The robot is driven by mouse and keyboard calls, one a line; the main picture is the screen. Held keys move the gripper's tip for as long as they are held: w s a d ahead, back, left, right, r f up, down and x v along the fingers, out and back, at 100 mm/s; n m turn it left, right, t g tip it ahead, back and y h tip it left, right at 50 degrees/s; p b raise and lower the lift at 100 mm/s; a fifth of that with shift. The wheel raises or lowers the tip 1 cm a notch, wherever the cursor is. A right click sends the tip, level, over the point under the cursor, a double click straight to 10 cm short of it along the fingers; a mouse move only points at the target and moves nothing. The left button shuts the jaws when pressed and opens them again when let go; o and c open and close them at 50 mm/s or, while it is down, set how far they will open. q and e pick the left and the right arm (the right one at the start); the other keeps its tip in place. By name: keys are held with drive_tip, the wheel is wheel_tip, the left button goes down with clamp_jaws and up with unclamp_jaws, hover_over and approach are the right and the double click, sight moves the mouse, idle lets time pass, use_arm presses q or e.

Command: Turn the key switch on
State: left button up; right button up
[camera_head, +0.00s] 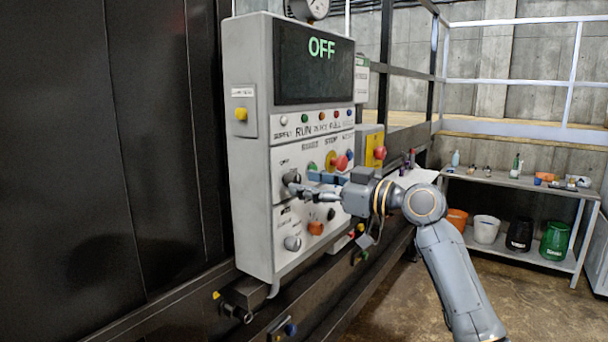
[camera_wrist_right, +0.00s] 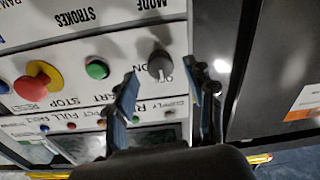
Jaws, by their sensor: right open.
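The key switch is a grey knob (camera_head: 291,178) beside an OFF label on the light grey control panel (camera_head: 254,180). The display (camera_head: 314,62) above it reads OFF in green. In the right wrist view the knob (camera_wrist_right: 160,66) stands between the two fingertips, with ON lettering beside it. My right gripper (camera_head: 298,190) reaches in from the right, its fingers at the knob. The fingers (camera_wrist_right: 163,80) are apart, one on each side of the knob; I cannot tell whether they touch it. My left gripper is not in view.
A red stop button on a yellow collar (camera_wrist_right: 38,80) and a green button (camera_wrist_right: 97,69) sit close to the knob. An orange knob (camera_head: 316,228) and a grey knob (camera_head: 292,243) are lower on the panel. A shelf (camera_head: 520,183) with buckets stands at the right.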

drive_tip(key=shift+w+a+r, duration=0.1)
drive_tip(key=shift+w+a, duration=0.15)
drive_tip(key=shift+a, duration=0.2)
drive_tip(key=shift+w+a, duration=0.2)
drive_tip(key=shift+a, duration=0.1)
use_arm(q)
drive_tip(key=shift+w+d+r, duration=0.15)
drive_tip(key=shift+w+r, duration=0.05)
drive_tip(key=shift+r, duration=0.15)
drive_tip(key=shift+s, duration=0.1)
use_arm(e)
drive_tip(key=shift+c, duration=0.4)
clamp_jaws()
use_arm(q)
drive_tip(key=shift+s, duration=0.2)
